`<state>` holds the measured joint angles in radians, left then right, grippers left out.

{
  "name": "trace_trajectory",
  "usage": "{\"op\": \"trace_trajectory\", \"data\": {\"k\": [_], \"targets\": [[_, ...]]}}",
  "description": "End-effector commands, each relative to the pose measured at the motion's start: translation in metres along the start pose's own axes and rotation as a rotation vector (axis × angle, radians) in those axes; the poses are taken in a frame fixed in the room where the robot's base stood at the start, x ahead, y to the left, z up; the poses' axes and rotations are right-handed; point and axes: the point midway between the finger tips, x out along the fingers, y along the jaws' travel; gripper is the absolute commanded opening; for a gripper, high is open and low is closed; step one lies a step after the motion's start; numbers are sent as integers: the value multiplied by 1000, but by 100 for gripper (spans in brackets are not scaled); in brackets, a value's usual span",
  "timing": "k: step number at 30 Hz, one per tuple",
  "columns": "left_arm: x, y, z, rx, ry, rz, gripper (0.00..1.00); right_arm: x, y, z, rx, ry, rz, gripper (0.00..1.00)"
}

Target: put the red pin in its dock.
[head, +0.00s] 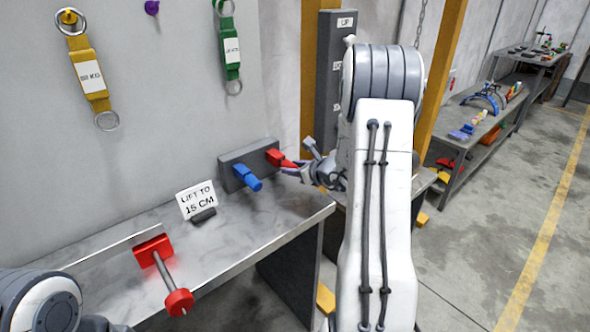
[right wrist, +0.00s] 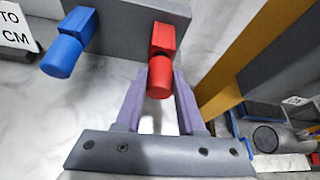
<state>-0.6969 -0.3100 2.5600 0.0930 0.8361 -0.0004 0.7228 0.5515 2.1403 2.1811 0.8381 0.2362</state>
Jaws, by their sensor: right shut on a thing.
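The red pin (right wrist: 161,76) is a red cylinder with a squared red part behind it, against the face of a grey block (right wrist: 122,25). I cannot tell how deep it sits. In the head view the red pin (head: 274,156) is at the right end of the grey block (head: 231,163), partly hidden by my gripper. My right gripper (right wrist: 160,82) has its purple fingers on both sides of the cylinder, shut on it. In the head view my right gripper (head: 296,169) reaches the block from the right. My left gripper is out of view.
A blue pin (head: 249,178) sticks out of the same block, left of the red one. A "LIFT TO 15 CM" sign (head: 197,201) and a red-ended bar (head: 166,273) are on the grey bench (head: 250,225). A dark post (head: 331,100) stands behind my right arm.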

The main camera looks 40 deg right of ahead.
Motion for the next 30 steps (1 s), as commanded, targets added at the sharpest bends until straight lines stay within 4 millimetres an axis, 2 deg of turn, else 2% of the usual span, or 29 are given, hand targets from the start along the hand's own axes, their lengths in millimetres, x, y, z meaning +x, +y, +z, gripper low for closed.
{"op": "trace_trajectory", "data": {"k": [11,12,14,15,25,30], "targets": [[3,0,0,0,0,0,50,9,0,4,0,-1,1,0],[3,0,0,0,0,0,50,9,0,4,1,-1,0,42],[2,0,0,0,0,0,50,9,0,4,1,-1,0,65],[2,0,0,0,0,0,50,9,0,4,1,-1,0,73],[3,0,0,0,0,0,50,7,0,4,1,0,0,73],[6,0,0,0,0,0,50,-14,-1,4,0,-1,-3,73]]}}
